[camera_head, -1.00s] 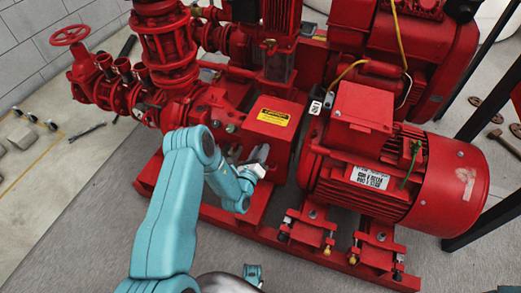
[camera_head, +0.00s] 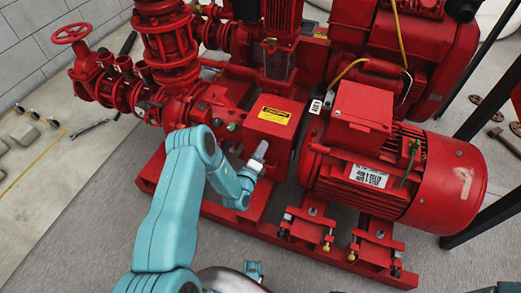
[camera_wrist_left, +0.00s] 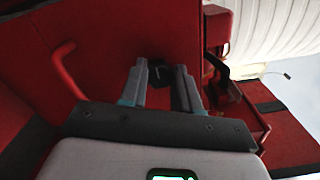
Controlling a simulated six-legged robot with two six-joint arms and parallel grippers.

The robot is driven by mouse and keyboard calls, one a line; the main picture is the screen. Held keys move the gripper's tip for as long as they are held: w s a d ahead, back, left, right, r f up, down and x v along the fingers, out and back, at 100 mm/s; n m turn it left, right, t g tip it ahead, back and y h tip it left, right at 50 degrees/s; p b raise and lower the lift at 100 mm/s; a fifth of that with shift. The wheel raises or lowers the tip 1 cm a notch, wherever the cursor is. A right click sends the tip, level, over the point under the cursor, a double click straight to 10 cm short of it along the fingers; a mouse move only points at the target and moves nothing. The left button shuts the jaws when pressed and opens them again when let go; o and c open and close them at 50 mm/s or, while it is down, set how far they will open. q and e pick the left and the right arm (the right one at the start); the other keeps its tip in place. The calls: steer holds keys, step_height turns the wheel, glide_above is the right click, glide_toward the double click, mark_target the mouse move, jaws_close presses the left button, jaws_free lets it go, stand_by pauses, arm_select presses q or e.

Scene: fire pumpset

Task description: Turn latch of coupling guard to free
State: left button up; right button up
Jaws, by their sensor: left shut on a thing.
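The coupling guard (camera_head: 281,130) is a red box with a yellow label, between the pump and the large red motor. My left gripper (camera_head: 261,150) is at the guard's front face. In the left wrist view, the guard's red face (camera_wrist_left: 115,40) fills the upper middle. The two grey fingers of my left gripper (camera_wrist_left: 161,68) are closed around a small dark latch (camera_wrist_left: 158,70) at their tips. The fingers hide much of the latch, so its exact angle cannot be told.
The red motor (camera_head: 440,180) stands close on the right of the guard. The pump's pipes and handwheel (camera_head: 70,34) are at the left. A red bent handle (camera_wrist_left: 63,70) sticks out left of the fingers in the wrist view. Grey floor (camera_head: 75,220) is free at the front left.

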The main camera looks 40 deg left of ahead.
arm_select(q)
steer(key=shift+d+f, duration=0.15)
steer(key=o, duration=1.1)
steer(key=shift+c, duration=0.2)
steer(key=shift+s, duration=0.1)
steer(key=p+v, duration=0.3)
steer(key=v, duration=1.3)
steer(key=shift+p, duration=0.3)
steer(key=shift+s, duration=0.1)
